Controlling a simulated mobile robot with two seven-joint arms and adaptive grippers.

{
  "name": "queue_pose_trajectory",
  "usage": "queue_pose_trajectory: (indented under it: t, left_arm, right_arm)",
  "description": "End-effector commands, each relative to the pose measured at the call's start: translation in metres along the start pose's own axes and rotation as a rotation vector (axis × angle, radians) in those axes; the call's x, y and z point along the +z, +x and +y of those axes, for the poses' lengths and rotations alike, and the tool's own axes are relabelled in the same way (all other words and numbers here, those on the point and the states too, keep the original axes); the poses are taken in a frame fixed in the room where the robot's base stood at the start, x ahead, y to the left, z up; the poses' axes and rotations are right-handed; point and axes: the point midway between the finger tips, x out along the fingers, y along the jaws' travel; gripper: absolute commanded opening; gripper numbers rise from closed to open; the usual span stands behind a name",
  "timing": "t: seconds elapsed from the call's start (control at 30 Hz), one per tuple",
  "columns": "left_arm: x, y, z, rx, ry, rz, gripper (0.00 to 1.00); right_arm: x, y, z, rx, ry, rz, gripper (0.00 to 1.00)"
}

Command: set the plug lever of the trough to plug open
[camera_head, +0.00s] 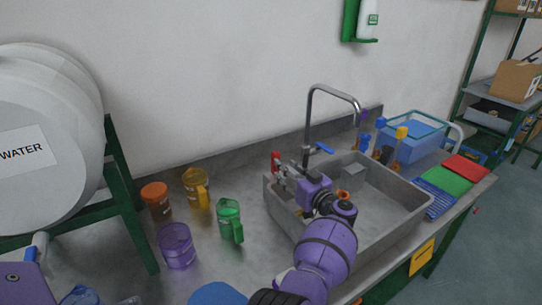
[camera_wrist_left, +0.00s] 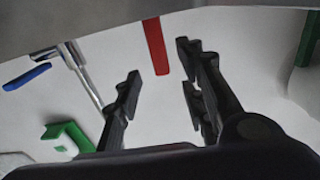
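The trough (camera_head: 398,232) is a grey metal sink set in the counter. A red lever (camera_head: 275,155) stands at its back left corner; I take it to be the plug lever. It shows in the left wrist view as a red bar (camera_wrist_left: 156,45). My left gripper (camera_head: 279,173) is close to this lever, at the trough's left side. In the left wrist view its fingers (camera_wrist_left: 158,72) are apart, with the red bar in the gap between them; contact cannot be seen. An orange piece (camera_head: 342,194) inside the trough is partly hidden by my arm. My right gripper is not in view.
A tall faucet (camera_head: 309,120) with a blue handle (camera_head: 325,148) stands behind the trough. Yellow (camera_head: 197,188), green (camera_head: 229,218) and purple (camera_head: 177,246) jugs and an orange jar (camera_head: 156,198) stand left. Coloured cloths (camera_head: 446,178) lie right of the trough.

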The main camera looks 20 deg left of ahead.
Motion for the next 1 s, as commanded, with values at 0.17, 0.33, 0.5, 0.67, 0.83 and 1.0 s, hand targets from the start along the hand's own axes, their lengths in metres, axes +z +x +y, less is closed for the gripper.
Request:
queue_pose_trajectory:
  t: [0.17, 0.33, 0.5, 0.67, 0.83, 1.0]
  left_arm:
    - [0.002, 0.025, -0.001, -0.002, 0.002, 0.002, 0.38]
    - [0.003, 0.052, -0.001, -0.002, 0.003, 0.001, 0.38]
    - [0.002, 0.07, 0.0, 0.0, 0.003, 0.001, 0.38]
    - [0.001, 0.076, 0.0, 0.0, 0.001, 0.001, 0.38]
    - [0.0, 0.076, 0.0, 0.0, 0.0, 0.001, 0.38]
    - [0.0, 0.075, 0.0, 0.0, 0.0, 0.001, 0.18]
  right_arm:
    - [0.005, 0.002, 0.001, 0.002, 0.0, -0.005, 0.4]
    - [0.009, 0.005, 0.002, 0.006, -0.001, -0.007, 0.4]
    - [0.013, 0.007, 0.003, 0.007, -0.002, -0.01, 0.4]
    - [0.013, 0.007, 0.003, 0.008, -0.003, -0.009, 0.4]
    - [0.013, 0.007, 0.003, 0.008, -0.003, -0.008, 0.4]
    - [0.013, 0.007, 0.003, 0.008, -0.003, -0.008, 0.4]
